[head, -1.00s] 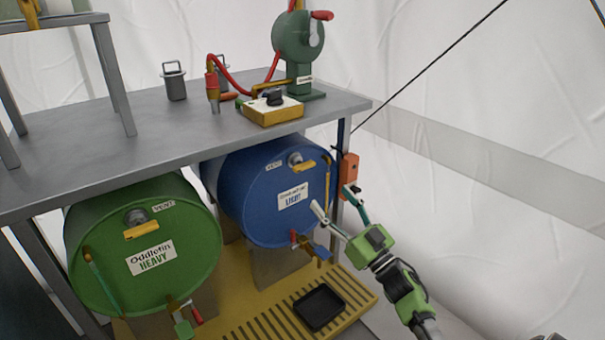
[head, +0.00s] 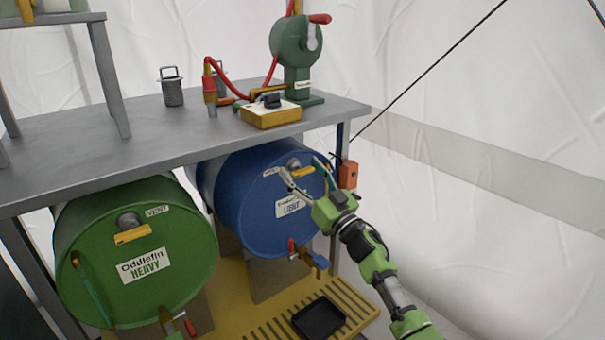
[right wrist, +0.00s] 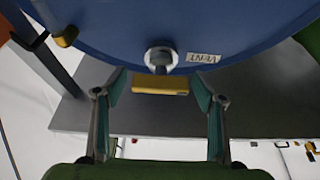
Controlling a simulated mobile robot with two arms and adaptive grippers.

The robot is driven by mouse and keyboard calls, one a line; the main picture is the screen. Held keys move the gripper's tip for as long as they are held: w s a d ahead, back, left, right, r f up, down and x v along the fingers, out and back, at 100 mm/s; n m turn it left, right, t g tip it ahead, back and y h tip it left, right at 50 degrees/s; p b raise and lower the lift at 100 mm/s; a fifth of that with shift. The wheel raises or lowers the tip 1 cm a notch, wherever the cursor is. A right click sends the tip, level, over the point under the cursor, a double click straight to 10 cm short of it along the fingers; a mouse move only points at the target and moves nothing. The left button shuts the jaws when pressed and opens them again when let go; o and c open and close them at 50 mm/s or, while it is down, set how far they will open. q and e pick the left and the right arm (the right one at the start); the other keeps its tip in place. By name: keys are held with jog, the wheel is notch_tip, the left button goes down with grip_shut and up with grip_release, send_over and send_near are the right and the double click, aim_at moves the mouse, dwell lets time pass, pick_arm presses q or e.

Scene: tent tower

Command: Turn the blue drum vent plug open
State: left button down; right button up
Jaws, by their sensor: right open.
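The blue drum (head: 262,215) lies on its side under the bench, its round front towards me. Its vent plug (head: 293,162) is a grey fitting with a yellow bar handle (head: 304,170), near the top of that face beside a VENT label. In the right wrist view the plug (right wrist: 161,58) and yellow handle (right wrist: 160,86) show in the middle. My right gripper (head: 301,168) is open, with one finger on each side of the handle; I see gaps and no clear contact. The fingers also flank it in the wrist view (right wrist: 160,80). My left gripper is out of view.
A green drum (head: 140,285) with its own vent stands to the left. The bench edge (head: 200,152) is close above the blue drum. An orange box (head: 348,175) hangs by the bench leg at right. A black tray (head: 319,318) lies below.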

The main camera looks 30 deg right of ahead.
jog(key=c, duration=1.1)
